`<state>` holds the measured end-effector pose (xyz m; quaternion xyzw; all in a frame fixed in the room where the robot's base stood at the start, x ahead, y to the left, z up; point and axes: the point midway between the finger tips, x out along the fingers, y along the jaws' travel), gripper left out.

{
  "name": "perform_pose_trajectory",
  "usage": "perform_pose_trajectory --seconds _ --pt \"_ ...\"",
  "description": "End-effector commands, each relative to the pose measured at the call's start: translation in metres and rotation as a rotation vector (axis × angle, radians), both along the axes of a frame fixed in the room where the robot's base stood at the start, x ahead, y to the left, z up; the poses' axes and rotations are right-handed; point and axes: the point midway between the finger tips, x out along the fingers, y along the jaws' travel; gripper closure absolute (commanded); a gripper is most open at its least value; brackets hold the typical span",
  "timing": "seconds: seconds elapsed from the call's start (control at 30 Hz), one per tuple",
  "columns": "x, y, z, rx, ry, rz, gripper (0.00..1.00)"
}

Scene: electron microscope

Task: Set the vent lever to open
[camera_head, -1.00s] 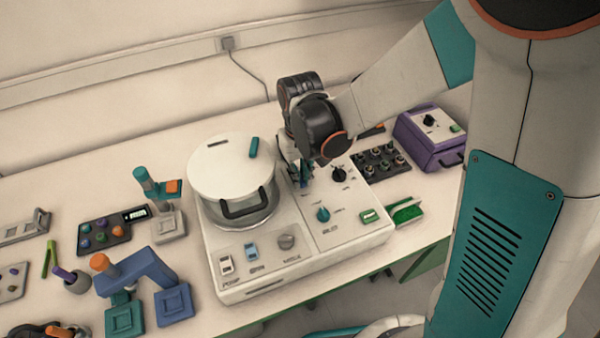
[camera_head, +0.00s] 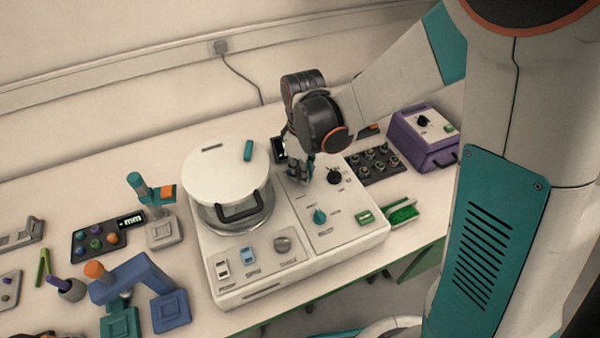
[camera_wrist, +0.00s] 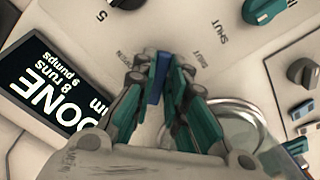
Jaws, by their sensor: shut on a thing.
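My gripper (camera_head: 303,172) reaches down to the right-hand panel of the white machine (camera_head: 345,235). In the wrist view my gripper (camera_wrist: 160,80) has its teal fingers closed together around a small blue lever (camera_wrist: 158,75), which I take to be the vent lever. The lever sticks up between the fingertips. In the head view the fingers hide most of the lever.
The machine's round white lidded chamber (camera_head: 225,175) stands left of my gripper. A black knob (camera_head: 334,176) and a teal knob (camera_head: 320,216) are close on the right and in front. A dark display (camera_wrist: 50,90) reading "DONE" is beside the fingers.

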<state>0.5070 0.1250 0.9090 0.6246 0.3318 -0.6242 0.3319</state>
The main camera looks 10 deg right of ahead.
Motion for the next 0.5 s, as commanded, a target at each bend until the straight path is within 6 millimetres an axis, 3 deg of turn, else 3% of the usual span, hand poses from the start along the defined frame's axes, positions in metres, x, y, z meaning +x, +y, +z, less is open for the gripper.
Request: perform_pose_trajectory --seconds 0.5 --pt "0.0101 -0.0052 -0.0005 -0.001 0.001 0.316 1.0"
